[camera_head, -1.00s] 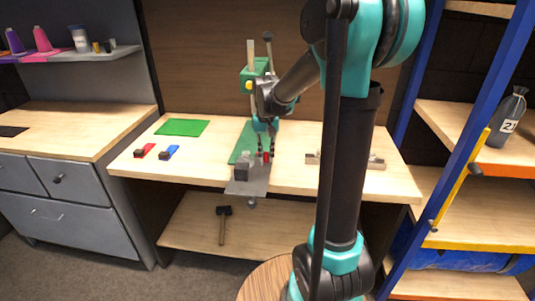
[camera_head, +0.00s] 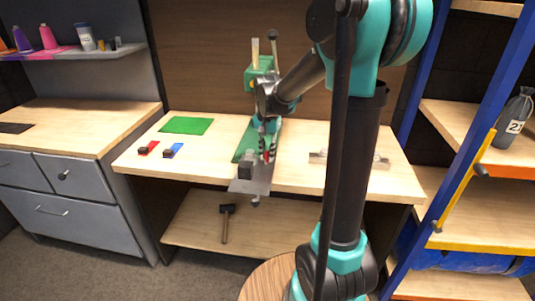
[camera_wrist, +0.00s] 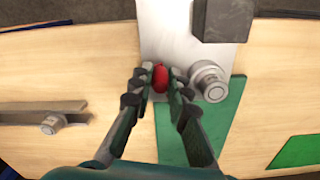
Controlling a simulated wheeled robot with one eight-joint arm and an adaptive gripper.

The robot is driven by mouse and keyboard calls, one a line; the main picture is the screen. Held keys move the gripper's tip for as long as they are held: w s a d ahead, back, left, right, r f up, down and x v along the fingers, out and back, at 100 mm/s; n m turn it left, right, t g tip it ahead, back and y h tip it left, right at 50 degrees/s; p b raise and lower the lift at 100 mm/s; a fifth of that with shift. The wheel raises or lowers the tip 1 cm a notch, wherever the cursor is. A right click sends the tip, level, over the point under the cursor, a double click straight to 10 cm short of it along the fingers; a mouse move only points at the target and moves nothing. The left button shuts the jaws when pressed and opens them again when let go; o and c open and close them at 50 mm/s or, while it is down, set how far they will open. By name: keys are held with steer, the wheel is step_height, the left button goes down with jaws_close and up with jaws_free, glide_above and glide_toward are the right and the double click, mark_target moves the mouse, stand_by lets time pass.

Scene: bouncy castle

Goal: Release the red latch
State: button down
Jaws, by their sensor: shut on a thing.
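The red latch (camera_wrist: 160,78) is a small rounded red piece at the edge of a grey metal plate (camera_wrist: 165,32). It also shows as a red spot low between my fingers in the head view (camera_head: 266,156). My gripper (camera_wrist: 158,88) points down at it, with one dark fingertip on each side, shut on the latch. In the head view my gripper (camera_head: 267,142) is over the bench, by the green press-like device (camera_head: 259,76). The fingers partly hide the latch.
A round metal knob (camera_wrist: 208,82) sits right beside my right finger, and a dark block (camera_wrist: 222,18) stands on the plate. A metal bar (camera_head: 350,161) lies to the right. Red (camera_head: 148,148) and blue (camera_head: 173,150) pieces lie left on the bench (camera_head: 218,165).

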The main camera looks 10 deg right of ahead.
steer(key=c, duration=1.4)
jaws_free()
steer(key=shift+c, duration=0.2)
step_height(320, 180, up, 12)
